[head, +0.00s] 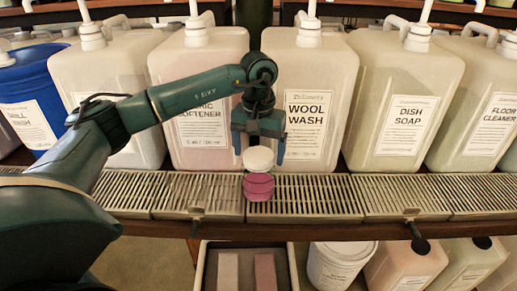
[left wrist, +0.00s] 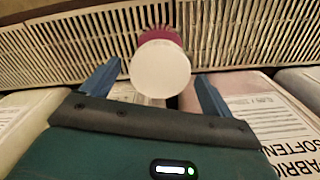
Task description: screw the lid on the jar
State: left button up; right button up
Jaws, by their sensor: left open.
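The jar (head: 259,188), with pink contents, stands on the slatted drip rail in front of the wool wash container. The white round lid (head: 259,158) shows directly above it, apparently at its mouth; I cannot tell whether it is seated or tilted. In the left wrist view the lid (left wrist: 160,71) hides most of the jar (left wrist: 160,36). My left gripper (head: 259,149) points down behind and above the lid. Its blue fingers are open, one on each side of the lid, with visible gaps in the left wrist view (left wrist: 159,78). My right gripper is not in view.
The slatted metal rail (head: 400,196) runs across the front and is mostly clear. Large pump containers, such as wool wash (head: 335,85) and dish soap (head: 385,80), stand close behind. A blue bucket (head: 30,90) is at the left. A white tub (head: 338,262) stands below.

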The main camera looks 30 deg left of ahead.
pick_arm(q)
jog(key=shift+n, duration=0.4)
jog(key=n+p, duration=0.1)
jog(key=n, duration=0.6)
jog(key=shift+r, duration=0.1)
jog(key=n+p, duration=0.1)
jog(key=n, duration=0.3)
jog(key=shift+n, duration=1.5)
jog(key=shift+c, duration=0.6)
jog(key=c, duration=1)
jog(key=shift+o, duration=0.2)
